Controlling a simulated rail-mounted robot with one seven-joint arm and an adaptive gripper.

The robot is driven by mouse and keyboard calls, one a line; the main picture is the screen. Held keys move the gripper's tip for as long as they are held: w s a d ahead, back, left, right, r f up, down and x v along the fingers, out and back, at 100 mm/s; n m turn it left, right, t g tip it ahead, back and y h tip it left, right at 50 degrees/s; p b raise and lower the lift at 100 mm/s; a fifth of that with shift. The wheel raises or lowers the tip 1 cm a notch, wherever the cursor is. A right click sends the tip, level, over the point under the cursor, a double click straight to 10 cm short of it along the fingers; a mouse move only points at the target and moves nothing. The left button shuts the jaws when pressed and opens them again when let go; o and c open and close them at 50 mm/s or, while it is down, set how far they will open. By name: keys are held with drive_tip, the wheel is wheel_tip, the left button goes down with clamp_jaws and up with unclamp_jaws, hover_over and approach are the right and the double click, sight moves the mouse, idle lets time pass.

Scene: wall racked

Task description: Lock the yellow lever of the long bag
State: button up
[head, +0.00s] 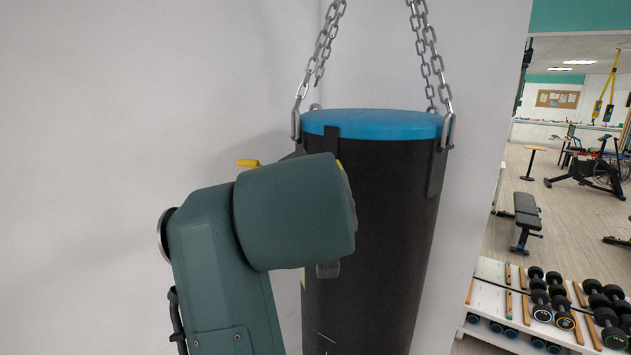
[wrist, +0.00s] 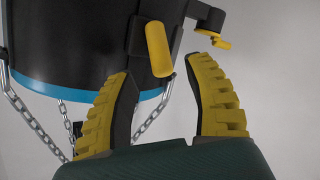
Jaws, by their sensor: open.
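The long bag (head: 375,230) is black with a blue top and hangs on chains beside the wall. In the wrist view the bag (wrist: 75,45) appears upside down. A yellow rounded lever (wrist: 158,48) on a black mount at the bag's side shows between and just beyond my fingertips. A smaller yellow piece (wrist: 215,38) sits on a black arm to its right. In the head view a yellow end (head: 247,162) sticks out left of the bag; I cannot tell which piece it is. My gripper (wrist: 160,67) is open, with nothing between its yellow ridged fingers. My arm hides it in the head view.
Chains (head: 430,50) rise from the bag's rim; they also show in the wrist view (wrist: 35,122). A plain wall (head: 120,120) lies behind and left, with free room there. A dumbbell rack (head: 540,320) and gym equipment stand far right.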

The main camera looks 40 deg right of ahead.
drive_tip(key=v, duration=0.6)
drive_tip(key=shift+s, duration=0.15)
drive_tip(key=shift+a, duration=0.1)
